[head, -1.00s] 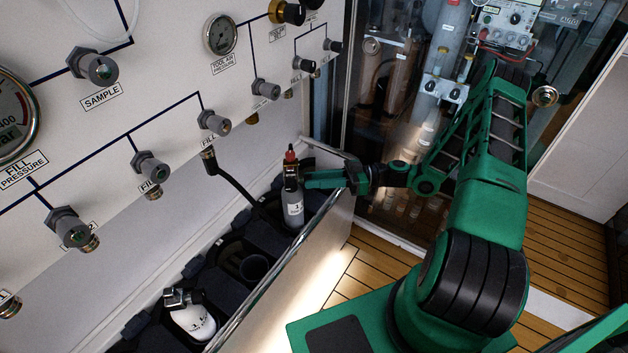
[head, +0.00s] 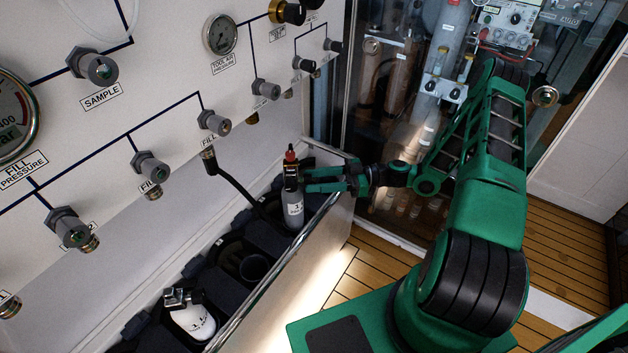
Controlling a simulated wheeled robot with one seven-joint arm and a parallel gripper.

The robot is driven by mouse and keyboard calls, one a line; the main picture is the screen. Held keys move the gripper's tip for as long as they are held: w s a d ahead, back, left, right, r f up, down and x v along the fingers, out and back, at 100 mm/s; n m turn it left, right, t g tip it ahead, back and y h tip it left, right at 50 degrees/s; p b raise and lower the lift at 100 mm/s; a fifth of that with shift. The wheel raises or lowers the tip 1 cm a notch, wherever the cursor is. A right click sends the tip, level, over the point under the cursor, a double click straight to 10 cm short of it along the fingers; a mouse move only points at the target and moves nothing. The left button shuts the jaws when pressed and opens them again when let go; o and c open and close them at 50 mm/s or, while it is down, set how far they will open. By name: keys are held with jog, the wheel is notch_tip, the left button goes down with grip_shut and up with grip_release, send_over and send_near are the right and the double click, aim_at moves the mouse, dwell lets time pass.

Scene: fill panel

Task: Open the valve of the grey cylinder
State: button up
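The grey cylinder (head: 293,209) stands upright in the far slot of the rack under the panel. Its black valve (head: 291,174) sits on top, with a red knob (head: 290,153) at the upper end. My gripper (head: 308,180) reaches in from the right at valve height, just below the red knob. Its two green fingers show a gap between them, and they look open. Their tips are right beside the valve; I cannot tell whether they touch it. Whether the valve is open or closed does not show.
A white cylinder (head: 194,321) with a black valve stands in the near slot. A black hose (head: 233,184) runs from a panel fitting (head: 208,157) down toward the rack. A metal rail (head: 270,280) edges the rack's front.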

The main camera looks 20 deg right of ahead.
jog(key=shift+d+r, duration=0.1)
jog(key=v, duration=1)
jog(key=shift+d, duration=0.3)
jog(key=s+d+r+m+g+h, duration=0.2)
jog(key=s+d+r+m+h, duration=0.1)
jog(key=s+r+m+h, duration=0.5)
jog(key=s+d+r+m+g+h, duration=0.2)
jog(key=s+r+m+h, duration=0.7)
jog(key=s+r, duration=0.7)
jog(key=s+d+m, duration=0.1)
jog(key=s+m, duration=0.2)
jog(key=s, duration=0.1)
jog(key=shift+r+g, duration=0.3)
jog(key=shift+r, duration=0.05)
dwell(0.4)
